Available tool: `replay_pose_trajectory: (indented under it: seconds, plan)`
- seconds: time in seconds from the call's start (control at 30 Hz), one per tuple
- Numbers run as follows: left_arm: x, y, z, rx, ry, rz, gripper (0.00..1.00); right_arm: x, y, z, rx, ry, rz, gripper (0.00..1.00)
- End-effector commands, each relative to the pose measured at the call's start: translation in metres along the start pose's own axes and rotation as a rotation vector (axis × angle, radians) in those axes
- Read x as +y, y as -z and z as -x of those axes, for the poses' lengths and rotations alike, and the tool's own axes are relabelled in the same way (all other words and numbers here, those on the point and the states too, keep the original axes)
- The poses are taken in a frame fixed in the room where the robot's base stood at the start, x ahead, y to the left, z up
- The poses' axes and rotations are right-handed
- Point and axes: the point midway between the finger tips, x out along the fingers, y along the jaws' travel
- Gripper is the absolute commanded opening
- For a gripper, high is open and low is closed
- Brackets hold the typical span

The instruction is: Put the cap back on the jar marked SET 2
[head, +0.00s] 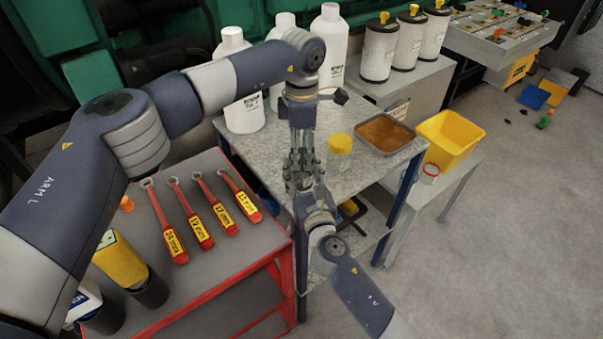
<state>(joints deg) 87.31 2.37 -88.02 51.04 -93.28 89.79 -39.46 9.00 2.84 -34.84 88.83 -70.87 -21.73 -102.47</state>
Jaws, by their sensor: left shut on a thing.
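A small clear jar with a yellow top (340,145) stands on the grey metal table (375,180). I cannot read a SET 2 mark on it. My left gripper (300,182) points down at the table's front part, left of this jar and apart from it. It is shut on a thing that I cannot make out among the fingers. My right gripper (312,192) comes up from below and overlaps the left one in the picture, so its fingers cannot be told apart. No loose cap shows clearly.
A brown-filled metal tray (385,134) is on the table's right, beside a yellow bin (450,138) and a small white, red-rimmed container (430,173). White bottles (330,45) stand behind. Several red wrenches (200,215) lie on the red-edged cart (215,263) at left.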

Motion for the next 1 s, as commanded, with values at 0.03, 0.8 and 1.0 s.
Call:
replay_pose_trajectory:
  seconds: [0.03, 0.8, 1.0]
  plan:
    - [0.0006, 0.0004, 0.0000, 0.000, -0.002, -0.075, 0.17, 0.0008, 0.0002, 0.0002, 0.000, -0.002, -0.001, 0.00]
    - [0.0002, 0.0008, -0.0007, 0.001, -0.001, -0.783, 0.69, 0.0006, 0.0002, 0.0002, 0.000, -0.001, -0.001, 0.00]
    - [0.0000, 0.0006, -0.0006, 0.001, 0.000, -0.782, 0.69, 0.0005, 0.0002, 0.0002, 0.000, -0.001, -0.001, 0.00]
